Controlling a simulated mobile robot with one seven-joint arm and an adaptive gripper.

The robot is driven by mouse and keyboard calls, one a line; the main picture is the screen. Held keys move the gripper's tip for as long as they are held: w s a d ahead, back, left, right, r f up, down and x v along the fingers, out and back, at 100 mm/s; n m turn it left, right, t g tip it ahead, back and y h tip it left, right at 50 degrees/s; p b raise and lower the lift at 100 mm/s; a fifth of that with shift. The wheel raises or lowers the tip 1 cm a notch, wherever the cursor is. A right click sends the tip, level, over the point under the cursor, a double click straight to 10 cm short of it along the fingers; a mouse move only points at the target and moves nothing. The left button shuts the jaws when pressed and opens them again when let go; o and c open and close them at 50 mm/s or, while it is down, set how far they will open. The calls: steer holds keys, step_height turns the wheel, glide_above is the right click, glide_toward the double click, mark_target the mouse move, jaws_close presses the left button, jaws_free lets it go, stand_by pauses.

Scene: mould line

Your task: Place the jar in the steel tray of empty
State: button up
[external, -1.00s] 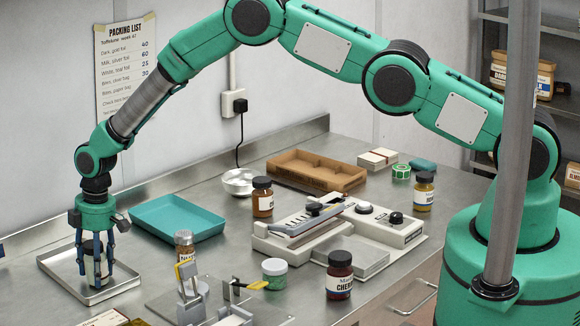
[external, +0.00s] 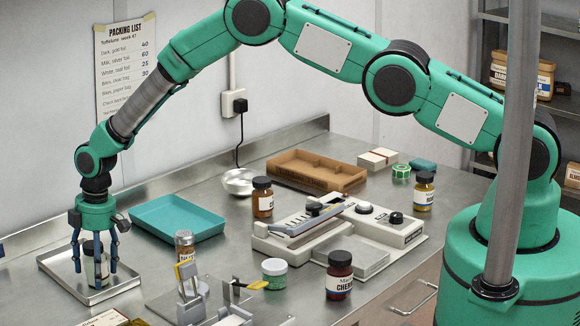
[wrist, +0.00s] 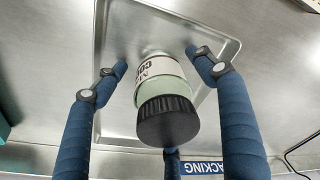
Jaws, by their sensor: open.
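The steel tray (external: 115,289) lies flat on the steel bench at the left; its rim also shows in the wrist view (wrist: 101,60). A jar (external: 90,268) with a dark lid stands on the tray floor between my fingers. In the wrist view the jar (wrist: 162,88) shows a black ribbed lid, pale green contents and a white label, partly readable. My gripper (external: 93,266) points down over the tray with its blue fingers spread around the jar. The fingers show gaps to the jar in the wrist view.
A teal tray (external: 178,217) lies right of the steel tray. A brown jar (external: 262,198), a heat sealer (external: 335,232) and a cardboard tray (external: 318,172) are farther right.

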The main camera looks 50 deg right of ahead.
steer(key=shift+s+d+r+b, duration=0.1)
steer(key=shift+d+r+b, duration=0.15)
steer(key=shift+r, duration=1.75)
steer(key=shift+s+d+r+b, duration=0.2)
steer(key=shift+r+b, duration=0.2)
steer(key=shift+r, duration=1.6)
steer(key=shift+s+d+r+b, duration=0.1)
steer(key=shift+d+r+b, duration=0.15)
steer(key=shift+r, duration=1.75)
steer(key=shift+w, duration=0.1)
